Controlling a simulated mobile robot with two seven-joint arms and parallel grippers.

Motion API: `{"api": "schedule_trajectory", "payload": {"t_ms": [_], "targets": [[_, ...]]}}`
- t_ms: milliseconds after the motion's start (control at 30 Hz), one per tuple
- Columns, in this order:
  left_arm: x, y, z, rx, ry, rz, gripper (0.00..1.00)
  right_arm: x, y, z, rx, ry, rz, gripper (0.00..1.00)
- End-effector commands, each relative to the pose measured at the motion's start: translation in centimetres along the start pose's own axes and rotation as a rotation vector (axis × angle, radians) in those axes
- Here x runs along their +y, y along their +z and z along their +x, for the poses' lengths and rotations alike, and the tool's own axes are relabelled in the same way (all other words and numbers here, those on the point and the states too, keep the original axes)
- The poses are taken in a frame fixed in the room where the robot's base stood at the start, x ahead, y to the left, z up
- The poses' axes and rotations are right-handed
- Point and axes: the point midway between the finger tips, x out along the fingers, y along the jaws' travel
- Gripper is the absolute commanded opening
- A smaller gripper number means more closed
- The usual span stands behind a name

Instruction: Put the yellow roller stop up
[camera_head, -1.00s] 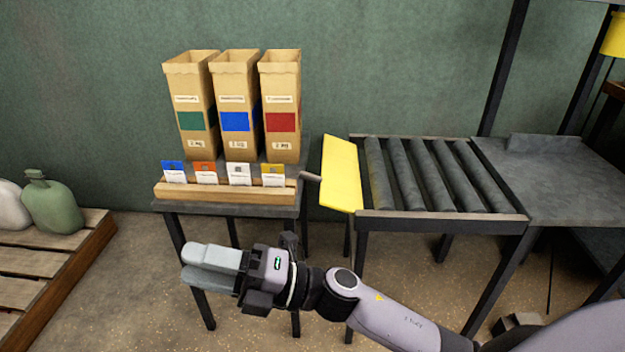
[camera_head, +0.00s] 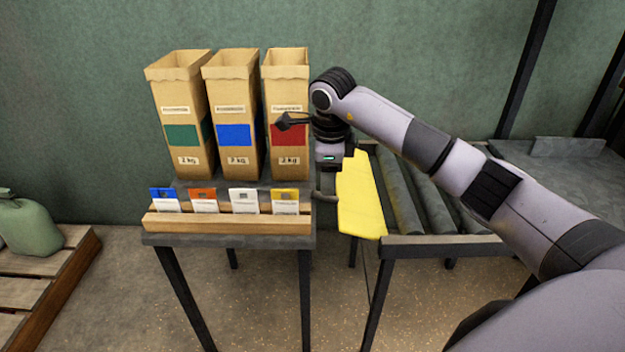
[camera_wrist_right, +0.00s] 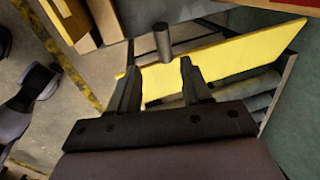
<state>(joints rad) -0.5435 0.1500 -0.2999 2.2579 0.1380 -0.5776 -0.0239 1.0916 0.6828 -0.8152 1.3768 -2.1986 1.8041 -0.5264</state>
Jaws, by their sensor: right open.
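The yellow roller stop (camera_head: 358,200) is a flat yellow plate at the left end of the roller conveyor. My right gripper (camera_head: 327,190) points down beside the plate's left edge. Its two fingers (camera_wrist_right: 160,76) are open and empty, with the handle lined up between their tips in the picture. I cannot tell whether they touch it. My left gripper is not in view.
Three paper bags (camera_head: 232,115) stand on a small table (camera_head: 228,239) close to the left of my right gripper. A wooden card holder (camera_head: 228,221) sits at its front. The conveyor rollers (camera_head: 400,195) lie right of the stop. A pallet (camera_head: 70,270) is at far left.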

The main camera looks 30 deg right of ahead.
Motion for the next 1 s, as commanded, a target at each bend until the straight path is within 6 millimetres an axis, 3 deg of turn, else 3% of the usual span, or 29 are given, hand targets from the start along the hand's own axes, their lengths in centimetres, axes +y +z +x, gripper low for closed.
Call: {"api": "schedule_trajectory", "payload": {"t_ms": [167,600,933,967,1000], "targets": [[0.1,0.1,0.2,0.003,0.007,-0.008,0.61,-0.2,-0.3,0.7,0.011,-0.004,0.003,0.48],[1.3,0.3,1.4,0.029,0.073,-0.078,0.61,-0.2,-0.3,6.6,0.009,-0.005,0.003,0.48],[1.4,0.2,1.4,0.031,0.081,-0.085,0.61,-0.2,-0.3,7.0,0.008,-0.006,0.003,0.48],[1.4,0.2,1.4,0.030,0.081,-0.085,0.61,-0.2,-0.3,7.0,0.008,-0.006,0.003,0.45],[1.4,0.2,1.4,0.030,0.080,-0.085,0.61,-0.2,-0.3,7.0,0.008,-0.006,0.003,0.32]]}}
